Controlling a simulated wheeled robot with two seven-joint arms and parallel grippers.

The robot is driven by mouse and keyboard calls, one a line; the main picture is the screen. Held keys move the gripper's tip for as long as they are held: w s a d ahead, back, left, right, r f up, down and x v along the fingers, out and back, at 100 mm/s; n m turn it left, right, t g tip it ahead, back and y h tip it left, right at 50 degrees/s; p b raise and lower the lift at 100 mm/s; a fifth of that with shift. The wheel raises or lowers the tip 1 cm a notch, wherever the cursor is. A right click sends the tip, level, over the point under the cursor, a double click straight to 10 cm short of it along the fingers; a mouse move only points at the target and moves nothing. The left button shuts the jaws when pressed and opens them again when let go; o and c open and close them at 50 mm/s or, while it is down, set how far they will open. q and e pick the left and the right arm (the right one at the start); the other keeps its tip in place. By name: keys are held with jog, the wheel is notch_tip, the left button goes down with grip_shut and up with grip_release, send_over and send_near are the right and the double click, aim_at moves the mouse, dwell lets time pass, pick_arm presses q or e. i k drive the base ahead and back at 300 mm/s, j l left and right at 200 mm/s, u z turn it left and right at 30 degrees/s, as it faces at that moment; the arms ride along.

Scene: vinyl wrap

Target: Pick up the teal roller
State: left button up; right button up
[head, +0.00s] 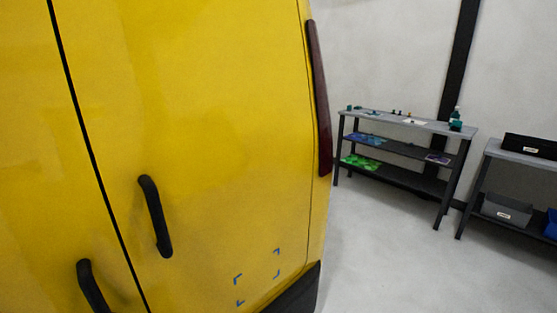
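No roller can be made out for certain. Several small teal and dark items (456,125) stand on the grey top of a shelf unit (425,124) at the back right, too small to tell apart. One of them is a teal bottle-like item (457,113) near the right end of the top. Neither of my grippers shows in the head view, so their state is hidden.
A yellow van (220,130) with black door handles (154,216) and blue corner marks fills the left side, close by. The grey floor (390,255) between is clear.

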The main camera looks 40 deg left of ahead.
aim_at(457, 124)
jog(key=u, duration=3.3)
jog(key=z, duration=3.3)
jog(key=i+l, duration=0.1)
jog(key=i, duration=1.55)
